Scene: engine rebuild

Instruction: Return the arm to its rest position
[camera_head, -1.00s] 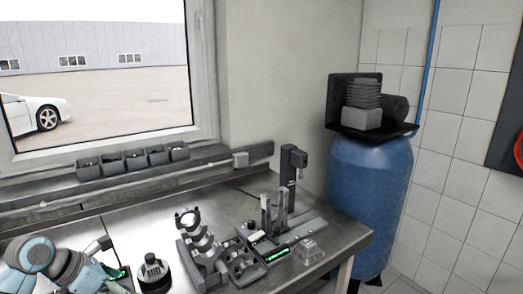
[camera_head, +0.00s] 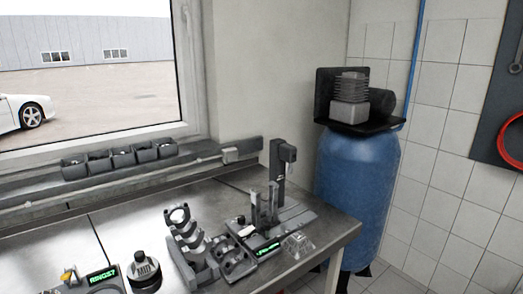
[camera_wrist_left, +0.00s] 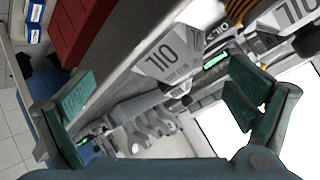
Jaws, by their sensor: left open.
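My left gripper (camera_wrist_left: 160,105) shows in the left wrist view with its two green-padded fingers spread wide apart. Nothing is between the finger pads, and the bench and its tools lie beyond them, seen at a steep tilt. In the head view no arm or gripper of mine shows now. My right gripper is in neither view.
The steel workbench (camera_head: 130,222) carries a grey stand with curved cradles (camera_head: 188,240), a dark round bottle (camera_head: 144,270), a fixture with a green display (camera_head: 268,247) and a clear block (camera_head: 298,244). A blue tank (camera_head: 357,190) stands at the bench's right end.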

